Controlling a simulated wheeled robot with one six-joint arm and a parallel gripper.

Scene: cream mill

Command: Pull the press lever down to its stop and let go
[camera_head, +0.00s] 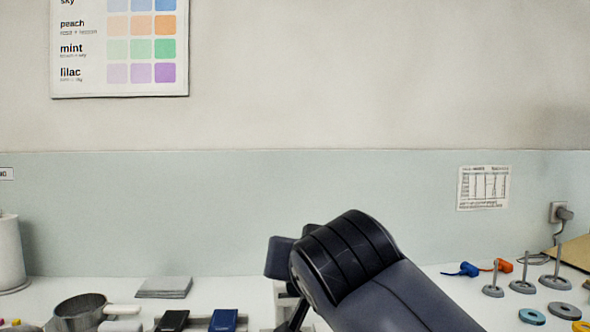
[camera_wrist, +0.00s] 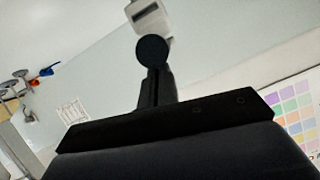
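My gripper (camera_wrist: 157,88) shows in the wrist view as dark fingers close together, rising from the wide black gripper body. A round black knob (camera_wrist: 152,50), which looks like the end of the press lever, is at the fingertips. I cannot tell whether the fingers hold it or are only in line with it. Behind the knob is a light grey block (camera_wrist: 149,17), seemingly part of the press. In the head view my dark arm hides the gripper and most of the press; a pale piece (camera_head: 284,300) shows beside the arm.
On the white bench are a metal pan (camera_head: 80,313), a grey stack (camera_head: 164,288), a black block (camera_head: 172,321) and a blue block (camera_head: 223,320). At right are posts (camera_head: 522,286), loose rings (camera_head: 532,316), and blue (camera_head: 462,270) and orange (camera_head: 503,265) items. A colour chart (camera_head: 120,85) hangs behind.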

